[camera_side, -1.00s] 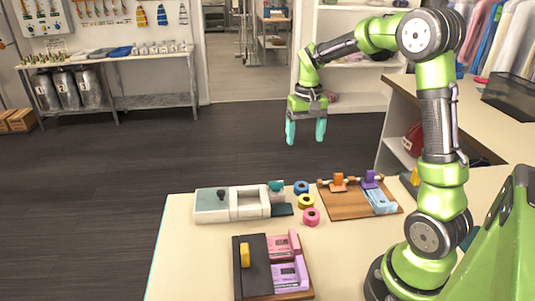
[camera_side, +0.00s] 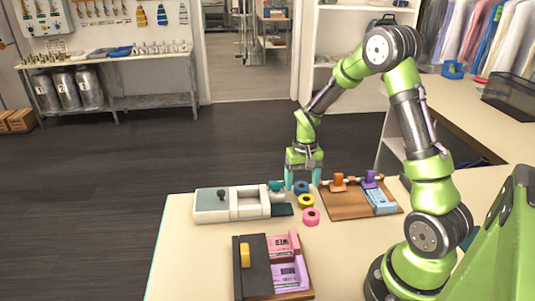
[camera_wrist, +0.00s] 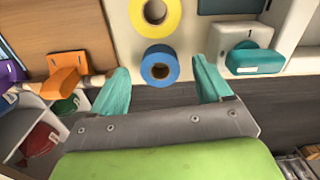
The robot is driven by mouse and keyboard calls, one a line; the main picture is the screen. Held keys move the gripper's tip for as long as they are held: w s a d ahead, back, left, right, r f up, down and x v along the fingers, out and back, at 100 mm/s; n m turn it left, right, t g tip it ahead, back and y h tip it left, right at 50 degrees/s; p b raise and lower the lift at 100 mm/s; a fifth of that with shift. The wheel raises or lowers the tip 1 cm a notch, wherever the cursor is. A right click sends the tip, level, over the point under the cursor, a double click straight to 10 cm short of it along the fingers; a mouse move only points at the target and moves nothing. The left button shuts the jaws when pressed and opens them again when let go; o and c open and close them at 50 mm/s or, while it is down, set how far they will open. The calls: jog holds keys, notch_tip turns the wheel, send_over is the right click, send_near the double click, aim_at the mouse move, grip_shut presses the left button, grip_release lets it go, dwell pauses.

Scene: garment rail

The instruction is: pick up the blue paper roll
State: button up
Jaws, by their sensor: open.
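The blue paper roll (camera_side: 301,187) lies on the table behind the yellow roll (camera_side: 306,202) and the pink roll (camera_side: 311,217). My gripper (camera_side: 302,182) is open, its teal fingers pointing down on either side of the blue roll in the side view. In the wrist view the blue roll (camera_wrist: 160,67) shows its round face with a dark centre hole, ahead of and between the open fingers (camera_wrist: 160,90). The yellow roll (camera_wrist: 155,16) is just beyond it. I cannot tell the exact height of the fingertips over the table.
A white and grey device (camera_side: 232,203) with teal parts stands left of the rolls. A wooden board (camera_side: 345,207) with orange and purple clamps is to the right. A dark-and-wood tray (camera_side: 258,285) with pink and purple pads is in front.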

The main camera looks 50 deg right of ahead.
jog(key=shift+f, duration=0.8)
jog(key=shift+c, duration=0.4)
jog(key=c, duration=1)
jog(key=shift+r, duration=0.15)
jog(key=shift+c, duration=0.2)
jog(key=r, duration=0.3)
jog(key=shift+s+a+r, duration=0.1)
jog(key=shift+s+r, duration=0.15)
jog(key=s+a, duration=0.2)
jog(key=s, duration=0.2)
jog(key=s+a+r, duration=0.1)
jog(key=s+a, duration=0.1)
jog(key=s, duration=0.3)
jog(key=s+a, duration=0.2)
jog(key=s, duration=0.2)
jog(key=shift+s+r, duration=0.2)
jog(key=shift+s, duration=0.1)
jog(key=shift+s+a+r, duration=0.1)
jog(key=shift+s+r, duration=0.15)
jog(key=shift+r, duration=2.2)
